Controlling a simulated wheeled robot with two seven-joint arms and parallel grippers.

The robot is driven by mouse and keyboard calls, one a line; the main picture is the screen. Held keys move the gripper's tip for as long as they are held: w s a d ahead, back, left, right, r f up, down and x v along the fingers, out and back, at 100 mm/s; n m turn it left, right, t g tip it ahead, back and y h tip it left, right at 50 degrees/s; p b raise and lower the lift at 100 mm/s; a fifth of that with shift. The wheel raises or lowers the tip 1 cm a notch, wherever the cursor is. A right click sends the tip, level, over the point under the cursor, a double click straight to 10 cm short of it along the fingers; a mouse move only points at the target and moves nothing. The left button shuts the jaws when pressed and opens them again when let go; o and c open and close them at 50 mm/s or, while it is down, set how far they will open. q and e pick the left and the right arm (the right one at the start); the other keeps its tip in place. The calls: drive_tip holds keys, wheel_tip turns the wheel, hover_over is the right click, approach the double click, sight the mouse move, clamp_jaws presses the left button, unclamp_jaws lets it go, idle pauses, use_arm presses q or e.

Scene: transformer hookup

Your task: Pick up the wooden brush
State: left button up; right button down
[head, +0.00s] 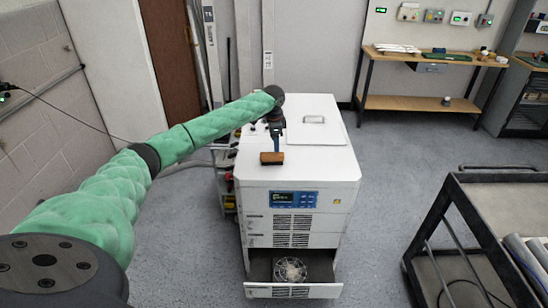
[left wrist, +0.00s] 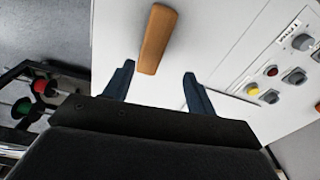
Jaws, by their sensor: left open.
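The wooden brush (head: 271,158) is a small brown block lying on the white top of the cabinet (head: 325,165), near its left side. It also shows in the left wrist view (left wrist: 157,38) as a long orange-brown piece. My left gripper (head: 277,140) is above the cabinet top, just behind the brush in the head view. In the left wrist view its two dark blue fingers (left wrist: 159,70) are apart and empty. The near end of the brush appears between and just beyond the fingertips. I cannot tell the exact height gap. My right gripper is not in view.
A panel with knobs and a yellow button (left wrist: 252,89) is to the right in the left wrist view. An open lower drawer holds a round fan-like part (head: 290,270). A dark cart (head: 480,210) stands at right, a workbench (head: 430,58) behind.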

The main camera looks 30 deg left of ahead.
sight(272, 154)
use_arm(q)
drive_tip(key=shift+s+m+g, duration=0.4)
drive_tip(key=shift+s, duration=0.25)
drive_tip(key=shift+s+d+r, duration=0.1)
drive_tip(key=shift+d+r, duration=0.1)
drive_tip(key=shift+r, duration=0.05)
drive_tip(key=shift+d+f, duration=0.1)
drive_tip(key=shift+f, duration=0.05)
drive_tip(key=shift+a+f+p, duration=0.15)
drive_tip(key=shift+f+p, duration=0.15)
drive_tip(key=shift+f, duration=0.35)
drive_tip(key=shift+a+f+p, duration=0.15)
drive_tip(key=shift+f+p, duration=0.1)
drive_tip(key=shift+f, duration=0.35)
drive_tip(key=shift+f+p, duration=0.2)
drive_tip(key=shift+p, duration=0.15)
drive_tip(key=f+p, duration=0.1)
drive_tip(key=f, duration=0.1)
drive_tip(key=f+p, duration=0.1)
drive_tip(key=f, duration=0.1)
drive_tip(key=shift+a, duration=0.2)
drive_tip(key=shift+f, duration=0.4)
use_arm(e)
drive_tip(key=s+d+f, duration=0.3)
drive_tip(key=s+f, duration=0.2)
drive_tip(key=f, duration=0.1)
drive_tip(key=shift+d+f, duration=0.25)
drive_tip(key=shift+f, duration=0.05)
